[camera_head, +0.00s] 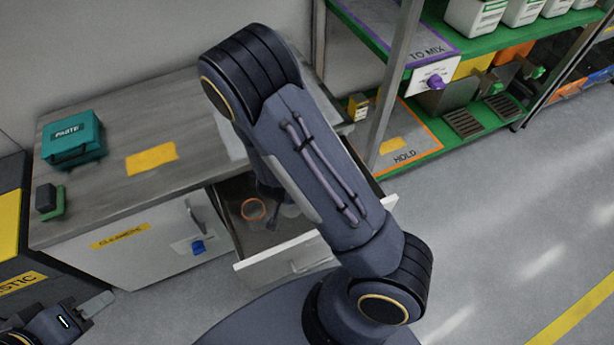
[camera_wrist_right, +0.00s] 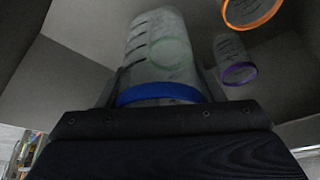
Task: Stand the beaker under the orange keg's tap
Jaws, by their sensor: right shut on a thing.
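My right gripper (camera_wrist_right: 160,98) is shut on a clear beaker with a blue rim (camera_wrist_right: 158,92), inside an open drawer (camera_head: 285,258). In the head view my right arm hides most of that gripper and the held beaker. An orange-rimmed vessel (camera_head: 253,209) stands in the drawer; it also shows in the right wrist view (camera_wrist_right: 252,12), near a purple-rimmed one (camera_wrist_right: 238,72). A green ring shows through the held beaker. The orange keg (camera_head: 512,54) is on the lower shelf at the right, with a green tap (camera_head: 538,72). My left gripper (camera_head: 97,304) is low at the left; its opening is unclear.
Next to the orange keg is a yellow keg (camera_head: 473,66). Dark drip grates (camera_head: 463,122) lie on the green shelf. A shelf post (camera_head: 390,85) stands between the counter and the kegs. A teal case (camera_head: 73,140) sits on the counter (camera_head: 190,170). The floor at right is clear.

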